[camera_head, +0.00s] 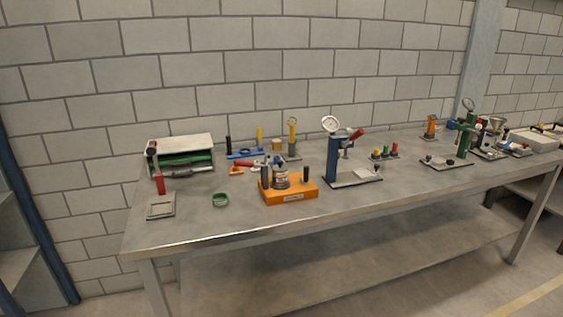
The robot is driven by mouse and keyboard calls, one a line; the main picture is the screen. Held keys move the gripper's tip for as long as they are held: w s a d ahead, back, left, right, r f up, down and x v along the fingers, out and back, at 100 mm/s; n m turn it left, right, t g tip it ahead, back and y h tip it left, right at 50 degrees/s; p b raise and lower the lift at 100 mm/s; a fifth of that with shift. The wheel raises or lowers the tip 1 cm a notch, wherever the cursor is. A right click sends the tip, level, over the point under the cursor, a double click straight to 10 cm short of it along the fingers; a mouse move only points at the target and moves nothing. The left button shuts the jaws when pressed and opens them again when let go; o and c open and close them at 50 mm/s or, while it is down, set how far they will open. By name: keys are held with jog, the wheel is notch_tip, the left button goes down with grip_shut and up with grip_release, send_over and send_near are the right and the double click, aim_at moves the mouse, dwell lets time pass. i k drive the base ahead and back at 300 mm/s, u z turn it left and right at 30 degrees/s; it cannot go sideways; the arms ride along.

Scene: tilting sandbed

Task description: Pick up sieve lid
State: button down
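Whether a separate lid sits on that vessel cannot be told. My gripper is not in view.
The long grey bench (230,232) has a clear front strip. A square-framed plate with a red handle (160,207) stands left. A box with green drawers (181,152) is behind it. A blue gauge press (340,160) stands right of the orange base. More devices crowd the far right.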

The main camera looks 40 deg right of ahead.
aim_at(280, 167)
jog(key=z, duration=0.8)
jog(key=k, duration=0.95)
jog(key=i, duration=0.75)
jog(key=z, duration=0.05)
